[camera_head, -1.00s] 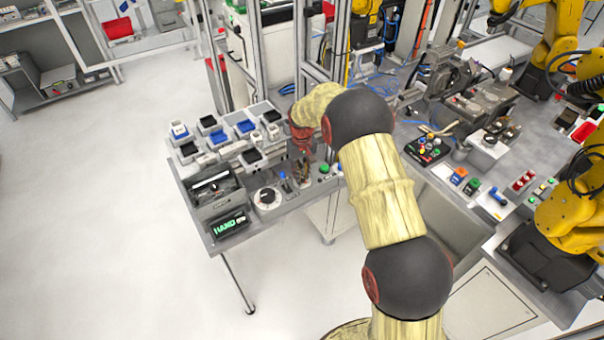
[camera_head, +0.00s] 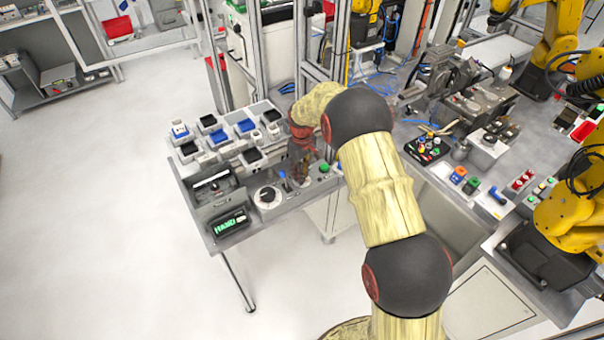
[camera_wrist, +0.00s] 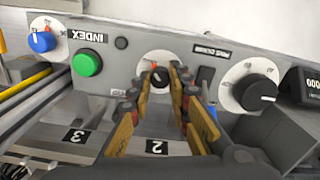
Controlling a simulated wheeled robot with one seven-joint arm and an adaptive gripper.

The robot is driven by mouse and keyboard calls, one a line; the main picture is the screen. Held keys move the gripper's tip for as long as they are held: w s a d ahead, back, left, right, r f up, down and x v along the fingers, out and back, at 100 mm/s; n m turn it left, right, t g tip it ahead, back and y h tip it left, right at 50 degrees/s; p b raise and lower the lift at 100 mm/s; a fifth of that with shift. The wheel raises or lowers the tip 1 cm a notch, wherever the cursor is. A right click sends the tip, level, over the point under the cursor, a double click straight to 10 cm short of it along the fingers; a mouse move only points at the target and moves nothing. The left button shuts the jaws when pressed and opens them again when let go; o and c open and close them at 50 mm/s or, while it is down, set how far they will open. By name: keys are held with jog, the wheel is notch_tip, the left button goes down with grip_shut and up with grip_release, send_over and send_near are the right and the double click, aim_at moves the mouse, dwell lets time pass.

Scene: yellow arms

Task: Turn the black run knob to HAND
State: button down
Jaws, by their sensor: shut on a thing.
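The black run knob (camera_wrist: 158,78) sits on a small white round dial on the grey panel, at the centre of the wrist view. My gripper (camera_wrist: 160,75) has its tan fingers on both sides of this knob and is shut on it. An orange-red mark shows on the dial beside the knob. In the head view my gripper (camera_head: 300,179) is low over the right part of the grey bench, and hides the knob there. The knob's exact pointer direction is hard to tell.
A larger black knob on a white dial (camera_wrist: 250,90) is to the right, with a display (camera_head: 230,223) in green lettering near it. A green button (camera_wrist: 87,62) and a blue knob (camera_wrist: 42,40) are to the left. Several trays and blocks stand behind.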

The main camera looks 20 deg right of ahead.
jog(key=shift+w+r, duration=0.1)
jog(key=c, duration=1.8)
grip_release()
jog(key=shift+o, duration=0.7)
notch_tip(320, 180, up, 12)
